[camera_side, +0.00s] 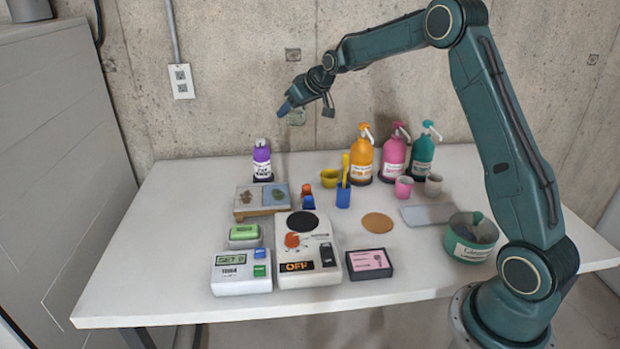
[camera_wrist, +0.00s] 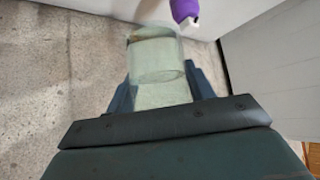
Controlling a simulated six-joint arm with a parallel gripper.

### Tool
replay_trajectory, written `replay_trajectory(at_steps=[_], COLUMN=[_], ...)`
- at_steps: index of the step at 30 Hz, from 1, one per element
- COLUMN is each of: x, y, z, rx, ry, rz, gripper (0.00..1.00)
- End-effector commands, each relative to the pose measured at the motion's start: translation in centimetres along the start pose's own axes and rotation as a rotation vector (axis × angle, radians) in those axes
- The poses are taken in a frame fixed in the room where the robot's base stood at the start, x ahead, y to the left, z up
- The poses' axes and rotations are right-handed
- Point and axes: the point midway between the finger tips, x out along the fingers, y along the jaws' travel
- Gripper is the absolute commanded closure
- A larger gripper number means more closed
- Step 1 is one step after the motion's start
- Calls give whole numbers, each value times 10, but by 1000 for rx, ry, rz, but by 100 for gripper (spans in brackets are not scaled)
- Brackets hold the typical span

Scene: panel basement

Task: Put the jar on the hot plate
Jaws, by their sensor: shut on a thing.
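The jar (camera_wrist: 158,66) is clear with pale greenish contents, and it sits between the two blue fingers of my gripper (camera_wrist: 163,88) in the wrist view. In the side view my gripper (camera_side: 288,106) is high above the back of the table, and the jar (camera_side: 297,117) shows small and faint beside the fingers. My gripper is shut on the jar. The hot plate (camera_side: 322,252) is a white device with a round black disc, an orange-red knob and a display reading OFF. It stands near the front middle of the table, well below the jar. Its disc is bare.
A purple bottle (camera_side: 262,160) stands at the back left. Orange (camera_side: 361,155), pink (camera_side: 396,152) and teal (camera_side: 422,157) pump bottles stand at the back right. A white timer-like box (camera_side: 240,280) is left of the hot plate, a black-framed pink card (camera_side: 369,262) right. The table's left side (camera_side: 160,240) is clear.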

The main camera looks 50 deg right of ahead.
Motion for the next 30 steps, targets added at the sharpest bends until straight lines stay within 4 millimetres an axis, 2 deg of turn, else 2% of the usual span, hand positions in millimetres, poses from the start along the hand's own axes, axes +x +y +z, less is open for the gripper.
replay_trajectory(at_steps=[8,14,23,30], x=[-4,-17,-58,-96], y=[-4,-19,-65,-107], z=[0,2,16,38], rx=[-5,-25,-87,-145], ry=[2,2,2,1], rz=[-4,-24,-84,-142], gripper=[75,75,75,75])
